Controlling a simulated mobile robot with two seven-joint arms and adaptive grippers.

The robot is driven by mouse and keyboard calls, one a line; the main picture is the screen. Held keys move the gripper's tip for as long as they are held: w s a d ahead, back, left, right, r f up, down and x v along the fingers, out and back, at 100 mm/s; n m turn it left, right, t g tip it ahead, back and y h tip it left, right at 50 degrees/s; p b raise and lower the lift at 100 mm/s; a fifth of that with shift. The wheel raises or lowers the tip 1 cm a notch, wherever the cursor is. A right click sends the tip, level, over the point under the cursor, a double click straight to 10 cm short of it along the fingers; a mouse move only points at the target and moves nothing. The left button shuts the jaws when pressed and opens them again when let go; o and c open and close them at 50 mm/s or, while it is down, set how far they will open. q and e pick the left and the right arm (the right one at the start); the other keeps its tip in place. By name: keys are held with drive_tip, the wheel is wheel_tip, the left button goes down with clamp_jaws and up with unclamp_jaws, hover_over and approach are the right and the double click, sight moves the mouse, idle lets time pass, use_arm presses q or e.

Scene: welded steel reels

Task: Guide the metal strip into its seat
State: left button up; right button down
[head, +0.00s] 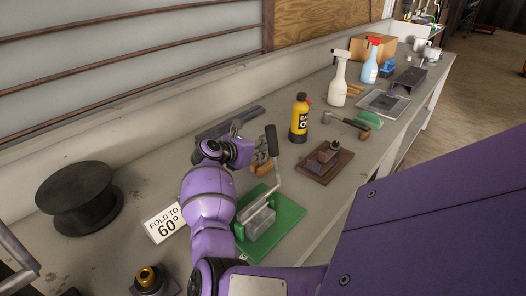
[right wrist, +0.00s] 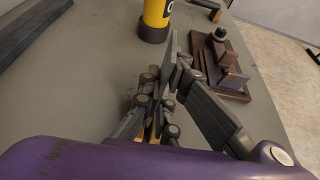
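A grey metal folding tool (head: 258,222) sits on a green base (head: 288,215), with a black-gripped lever (head: 272,142) rising from it. A sign (head: 166,222) beside it reads "FOLD TO 60°". My right gripper (head: 243,138) is beyond the tool, partly hidden by its own wrist in the head view. In the right wrist view its dark fingers (right wrist: 183,62) point towards the yellow bottle, with their tips close together. I cannot tell whether something thin is between them. I cannot pick out the metal strip with certainty. My left gripper is not clearly in view.
A yellow bottle (head: 300,118) stands ahead of the right gripper. A brown board with metal parts (head: 325,160) lies to its right. A dark rail (head: 228,123) lies near the wall. A black reel (head: 80,198) is at left. Spray bottles (head: 339,80) and a hammer (head: 347,124) are farther back.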

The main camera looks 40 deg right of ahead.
drive_tip(key=shift+f, duration=0.95)
drive_tip(key=shift+f, duration=0.3)
drive_tip(key=c, duration=2)
unclamp_jaws()
drive_tip(key=shift+r, duration=0.1)
